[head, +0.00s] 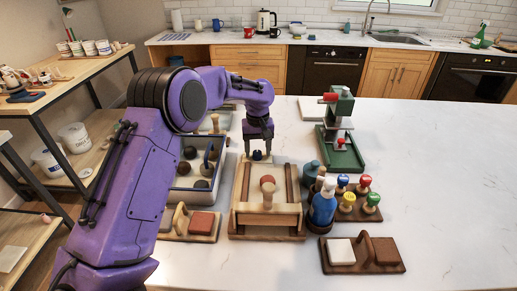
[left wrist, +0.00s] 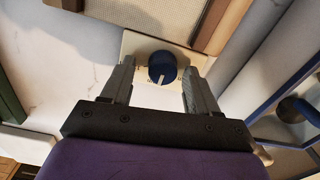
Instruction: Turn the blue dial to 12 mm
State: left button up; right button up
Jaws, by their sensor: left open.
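The blue dial (left wrist: 162,66) is round, with a white pointer line running toward the bottom of the left wrist view. It sits on a cream plate (left wrist: 140,46) whose scale marks are too small to read surely. In the head view, the dial (head: 257,155) is at the back end of a wooden press-like device (head: 266,221). My left gripper (head: 258,151) points down over the dial. In the left wrist view, the fingers of my left gripper (left wrist: 160,70) are open, one on each side of the dial, with gaps visible. My right gripper is not in view.
A blue-edged tray (head: 208,195) with dark balls stands left of the device. A blue bottle (head: 323,204) and several colored stamps (head: 347,201) stand to the right. A green machine (head: 340,150) is behind them. The table's right side is clear.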

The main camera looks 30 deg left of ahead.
pick_arm(q)
jog(key=shift+s+r, duration=0.25)
jog(key=shift+s, duration=0.15)
jog(key=c, duration=0.5)
jog(key=shift+d, duration=0.1)
jog(key=c, duration=0.6)
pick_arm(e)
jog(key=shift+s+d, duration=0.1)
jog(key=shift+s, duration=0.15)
pick_arm(q)
jog(key=shift+o, duration=0.2)
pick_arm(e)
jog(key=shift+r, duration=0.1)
